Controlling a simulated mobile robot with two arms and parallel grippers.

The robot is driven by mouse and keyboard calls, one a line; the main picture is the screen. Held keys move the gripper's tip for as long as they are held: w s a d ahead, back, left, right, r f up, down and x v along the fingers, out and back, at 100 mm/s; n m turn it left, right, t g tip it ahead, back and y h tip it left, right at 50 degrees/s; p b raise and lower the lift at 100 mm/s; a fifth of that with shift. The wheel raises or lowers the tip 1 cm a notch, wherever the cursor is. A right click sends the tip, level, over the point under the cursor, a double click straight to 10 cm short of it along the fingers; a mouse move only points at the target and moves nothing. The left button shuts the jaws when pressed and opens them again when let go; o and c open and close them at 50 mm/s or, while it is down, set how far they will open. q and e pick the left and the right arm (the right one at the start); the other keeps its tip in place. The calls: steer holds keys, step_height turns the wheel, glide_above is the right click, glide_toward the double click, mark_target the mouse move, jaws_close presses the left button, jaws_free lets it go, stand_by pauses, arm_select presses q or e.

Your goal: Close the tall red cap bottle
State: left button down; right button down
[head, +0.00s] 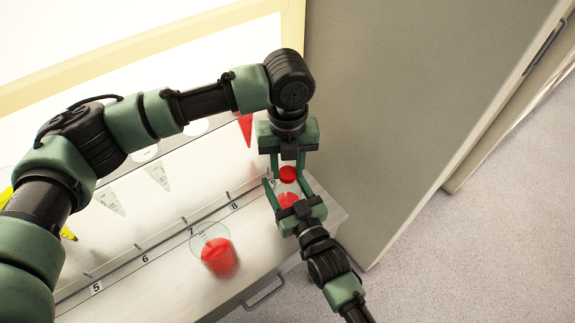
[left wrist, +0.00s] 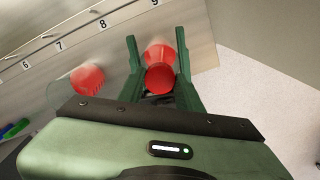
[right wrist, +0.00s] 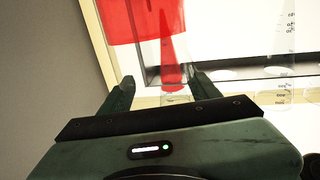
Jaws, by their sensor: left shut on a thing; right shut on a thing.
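The red cap (head: 288,174) is between the fingertips of my left gripper (head: 288,170), which is shut on it and points down from above. The bottle (head: 287,199), clear with red contents, is right below the cap, near the end of the counter. My right gripper (head: 288,193) comes from below right and is shut on the bottle. In the left wrist view the cap (left wrist: 160,78) lies in line with the bottle (left wrist: 160,52). I cannot tell whether the cap touches or sits on the neck.
A clear beaker with red liquid (head: 217,256) stands on the numbered counter (head: 170,285), left of the bottle. Conical tubes (head: 158,177) hang along the rack behind, one of them red (head: 245,128). A grey panel (head: 400,110) rises to the right; floor is open beyond.

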arm_select(q)
steer(key=m, duration=1.3)
steer(key=c, duration=0.9)
jaws_free()
steer(key=shift+c, duration=0.2)
steer(key=shift+r, duration=0.1)
steer(key=shift+r, duration=2.15)
